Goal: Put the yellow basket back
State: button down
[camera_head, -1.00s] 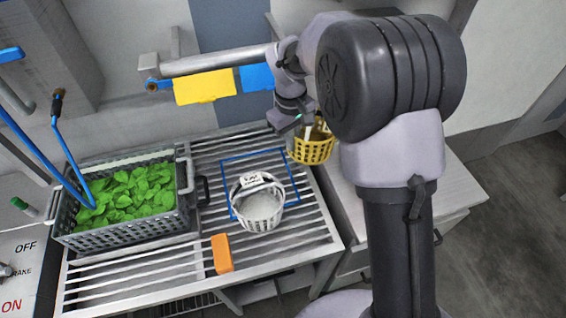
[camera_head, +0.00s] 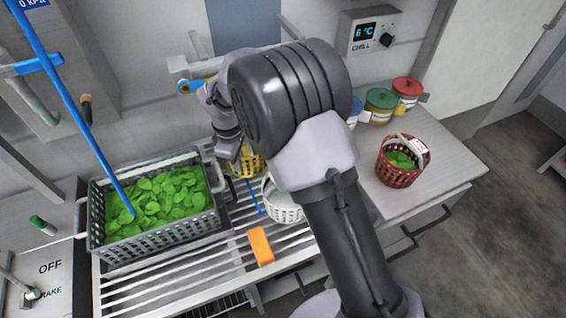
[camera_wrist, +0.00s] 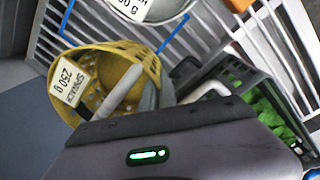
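The yellow basket (camera_head: 246,164) hangs at my gripper (camera_head: 236,148), over the back of the slatted rack between the grey crate and the white basket. My arm hides part of it. In the wrist view the yellow basket (camera_wrist: 92,55) is tilted, with a white "spinach 250 g" label and a pale handle bar; no greens show inside. My gripper is shut on its handle, though the fingertips are largely hidden. I cannot tell whether the basket touches the rack. A blue outline (camera_head: 252,196) on the rack lies beside it, partly hidden.
The white basket (camera_head: 284,211) stands on the rack (camera_head: 215,275), close to the yellow one. A grey crate of greens (camera_head: 150,243) stands left, an orange block (camera_head: 260,246) in front. A red basket with greens (camera_head: 398,175) and several lidded jars (camera_head: 380,100) occupy the right counter.

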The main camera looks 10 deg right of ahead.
jog(key=w+d+b, duration=0.2)
jog(key=w+d, duration=0.1)
jog(key=d, duration=0.6)
jog(key=w+d+b, duration=0.2)
jog(key=w+d, duration=0.1)
jog(key=d, duration=0.6)
jog(key=f+b, duration=0.1)
jog(key=f, duration=0.2)
jog(key=f+b, duration=0.2)
jog(key=f, duration=0.2)
jog(key=shift+s+a+f, duration=0.15)
jog(key=shift+a+f, duration=0.05)
jog(key=shift+r, duration=0.2)
jog(key=c, duration=2.1)
grip_release()
jog(key=shift+f, duration=0.2)
jog(key=o, duration=0.4)
jog(key=shift+r, duration=0.1)
